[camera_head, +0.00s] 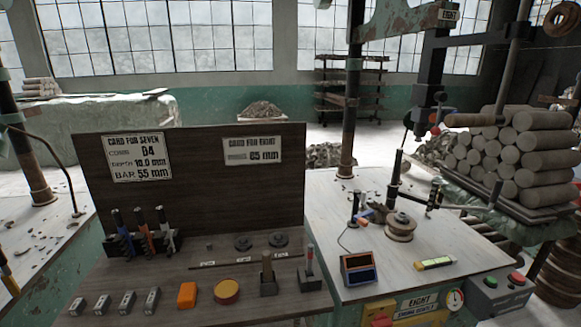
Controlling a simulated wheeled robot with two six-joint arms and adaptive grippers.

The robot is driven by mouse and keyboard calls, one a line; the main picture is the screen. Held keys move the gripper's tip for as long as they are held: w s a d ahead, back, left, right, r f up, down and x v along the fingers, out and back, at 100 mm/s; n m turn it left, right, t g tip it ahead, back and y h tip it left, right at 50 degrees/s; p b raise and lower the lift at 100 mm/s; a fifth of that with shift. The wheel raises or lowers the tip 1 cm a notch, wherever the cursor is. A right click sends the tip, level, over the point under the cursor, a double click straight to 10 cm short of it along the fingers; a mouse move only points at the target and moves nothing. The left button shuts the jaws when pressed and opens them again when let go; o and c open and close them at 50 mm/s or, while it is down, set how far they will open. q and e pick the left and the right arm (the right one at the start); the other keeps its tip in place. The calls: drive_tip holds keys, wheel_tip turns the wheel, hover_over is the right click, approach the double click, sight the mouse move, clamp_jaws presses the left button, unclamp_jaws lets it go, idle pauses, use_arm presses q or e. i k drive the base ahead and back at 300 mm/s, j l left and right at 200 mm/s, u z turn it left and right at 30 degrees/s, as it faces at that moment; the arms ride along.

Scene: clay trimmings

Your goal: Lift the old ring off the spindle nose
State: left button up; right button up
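On the bench at the right, a short round stack of tan discs (400,228) sits beside a dark upright post (395,180). It may be the spindle nose with the old ring on it, but at this size I cannot tell the ring apart from what bears it. Small dark fittings with coloured parts stand close around it and crowd its left and back. I see neither of my grippers in the head view.
A dark board with cards (190,180) stands at the left above a bench with pens (140,232), two dark discs (279,240), and small blocks. Clay logs (520,150) are stacked at right.

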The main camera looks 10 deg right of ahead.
sight(401, 220)
drive_tip(key=l+u, duration=0.25)
drive_tip(key=l, duration=0.75)
drive_tip(key=l+u, duration=0.3)
drive_tip(key=l, duration=0.7)
